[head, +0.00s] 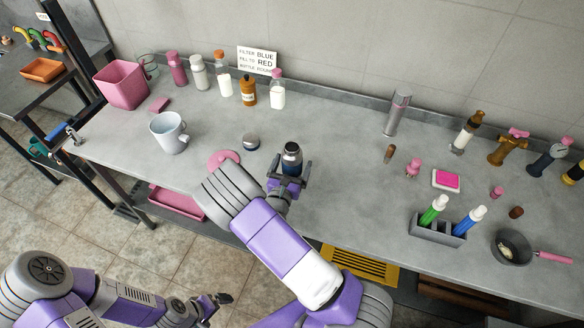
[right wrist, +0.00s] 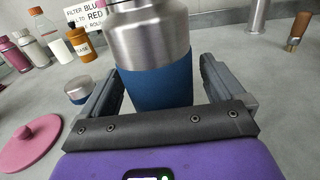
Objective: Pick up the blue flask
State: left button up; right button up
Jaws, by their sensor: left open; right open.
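My right gripper (head: 290,167) is open, with one finger on each side of the flask. In the right wrist view the jaws of my right gripper (right wrist: 162,72) straddle the blue band, with a gap visible at least on the right side. My left gripper (head: 217,299) is open, low in front of the bench and away from the flask.
A small steel-topped jar (head: 251,142) and a pink lid (head: 222,159) lie left of the flask. A white mug (head: 169,133) is farther left. Several bottles (head: 249,91) line the back. A grey caddy (head: 437,231) with bottles stands right. Bench space right of the flask is clear.

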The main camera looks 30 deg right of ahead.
jog(key=c, duration=1.3)
jog(key=shift+r, duration=0.1)
